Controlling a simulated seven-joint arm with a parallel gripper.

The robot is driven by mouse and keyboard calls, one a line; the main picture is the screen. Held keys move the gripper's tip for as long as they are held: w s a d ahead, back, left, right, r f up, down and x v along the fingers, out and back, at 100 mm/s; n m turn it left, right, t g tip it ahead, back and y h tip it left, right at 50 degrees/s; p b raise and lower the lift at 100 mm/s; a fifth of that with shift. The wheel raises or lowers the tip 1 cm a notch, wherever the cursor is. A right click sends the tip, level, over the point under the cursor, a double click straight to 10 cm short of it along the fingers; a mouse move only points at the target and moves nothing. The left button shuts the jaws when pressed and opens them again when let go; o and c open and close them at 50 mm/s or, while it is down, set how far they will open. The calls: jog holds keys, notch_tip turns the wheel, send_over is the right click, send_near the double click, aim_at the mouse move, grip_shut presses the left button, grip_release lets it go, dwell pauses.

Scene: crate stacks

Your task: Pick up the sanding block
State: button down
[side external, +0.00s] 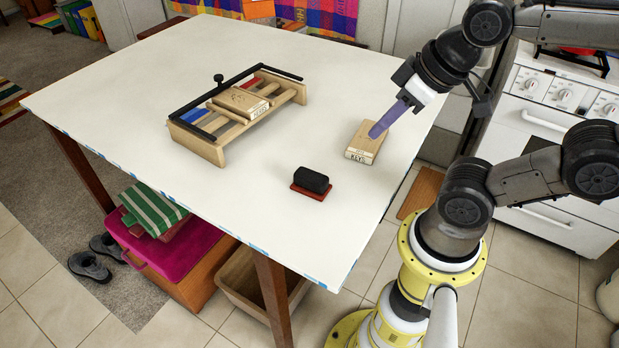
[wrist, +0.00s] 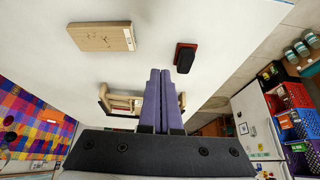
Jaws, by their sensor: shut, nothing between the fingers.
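The sanding block, a black rounded block on a flat red-brown base (side external: 311,181), lies on the white table near its front edge. It also shows in the wrist view (wrist: 185,57), just beyond and right of my fingertips. My gripper (side external: 376,132) has purple fingers that are shut and empty. In the side view the tips overlap a pale wooden block with printed lettering (side external: 360,150), right of the sanding block. In the wrist view (wrist: 161,72) the fingers are clear of that wooden block, which lies at upper left (wrist: 102,37).
A wooden rack with a black bar clamp (side external: 220,140) stands on the table's middle, holding another printed wooden block (side external: 240,101) and blue and red pieces. The white tabletop (side external: 120,85) is clear around the sanding block. A white stove (side external: 555,130) stands at right.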

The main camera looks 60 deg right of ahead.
grip_release()
dwell(0.6)
jog(key=r+n+g, duration=0.2)
jog(key=n+g, duration=0.4)
jog(key=n, duration=1.2)
send_over(311, 174)
jog(key=a, duration=0.1)
jog(key=f, duration=0.8)
jog(key=shift+s+f, duration=0.2)
jog(key=shift+f, duration=0.1)
jog(key=shift+w+d+f, duration=0.1)
jog(key=shift+d+f, duration=0.05)
jog(key=shift+f, duration=0.75)
jog(key=shift+w+d+f, duration=0.1)
jog(key=shift+d+f, duration=0.05)
jog(key=shift+f, duration=0.7)
jog(key=shift+d+f, duration=0.15)
jog(key=shift+f, duration=0.75)
